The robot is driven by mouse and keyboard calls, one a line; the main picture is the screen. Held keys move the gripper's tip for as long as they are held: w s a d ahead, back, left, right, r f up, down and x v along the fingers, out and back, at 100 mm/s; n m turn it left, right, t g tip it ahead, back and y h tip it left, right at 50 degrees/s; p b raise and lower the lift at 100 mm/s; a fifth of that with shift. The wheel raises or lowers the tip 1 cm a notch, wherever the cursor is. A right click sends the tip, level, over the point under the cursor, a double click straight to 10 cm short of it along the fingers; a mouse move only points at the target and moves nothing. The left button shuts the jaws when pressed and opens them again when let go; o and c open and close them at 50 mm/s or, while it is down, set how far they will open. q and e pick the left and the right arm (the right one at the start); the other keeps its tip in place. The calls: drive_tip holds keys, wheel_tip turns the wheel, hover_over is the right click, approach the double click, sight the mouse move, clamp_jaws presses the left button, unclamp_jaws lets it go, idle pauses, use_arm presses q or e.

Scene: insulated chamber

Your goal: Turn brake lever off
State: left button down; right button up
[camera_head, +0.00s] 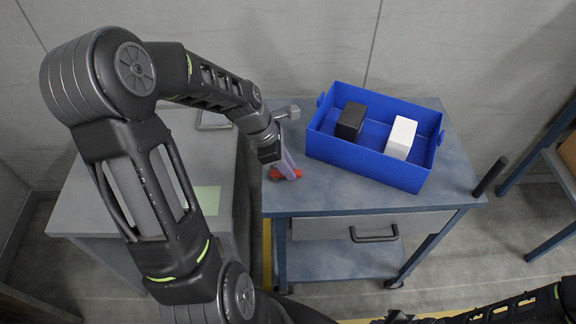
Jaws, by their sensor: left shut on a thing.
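A small red part (287,174), which looks like the brake lever, sits at the left edge of the blue-grey cart (340,196). My left gripper (284,163) reaches down to it from the upper left and is shut on it. The fingers and wrist hide much of the lever, so its exact angle cannot be told. My right arm lies along the bottom right edge of the head view, away from the cart top. Its gripper cannot be made out clearly there.
A blue bin (365,168) on the cart holds a black block (351,120) and a white block (400,137). A black handle (490,176) sticks out at the cart's right. A grey table (90,205) stands close on the left. A shelf (560,150) is at far right.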

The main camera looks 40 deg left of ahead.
sight(275, 174)
use_arm(q)
drive_tip(key=shift+s+m, duration=0.1)
drive_tip(key=shift+m, duration=0.2)
idle(0.4)
drive_tip(key=m, duration=0.1)
drive_tip(key=m+g+p, duration=0.1)
drive_tip(key=m, duration=0.1)
drive_tip(key=s+m, duration=0.1)
drive_tip(key=shift+d+g+h, duration=0.3)
drive_tip(key=shift+h, duration=0.1)
drive_tip(key=m+g, duration=0.1)
drive_tip(key=m, duration=0.1)
drive_tip(key=s+m+p, duration=0.1)
drive_tip(key=m, duration=0.1)
drive_tip(key=shift+s+m+g, duration=0.2)
drive_tip(key=shift+m+g, duration=0.2)
drive_tip(key=m, duration=0.2)
drive_tip(key=s+m+g, duration=0.1)
drive_tip(key=m, duration=0.1)
drive_tip(key=shift+s+a+m+g+y, duration=0.1)
drive_tip(key=shift+a+m+g+y, duration=0.1)
drive_tip(key=shift+m+g+y, duration=0.1)
drive_tip(key=shift+s+a+m+g+y, duration=0.25)
drive_tip(key=shift+m+g+y, duration=0.05)
drive_tip(key=shift+m, duration=0.7)
drive_tip(key=shift+s+a+m+g+y, duration=0.2)
drive_tip(key=shift+m+g+y, duration=0.1)
drive_tip(key=shift+m, duration=0.7)
drive_tip(key=c, duration=1.3)
unclamp_jaws()
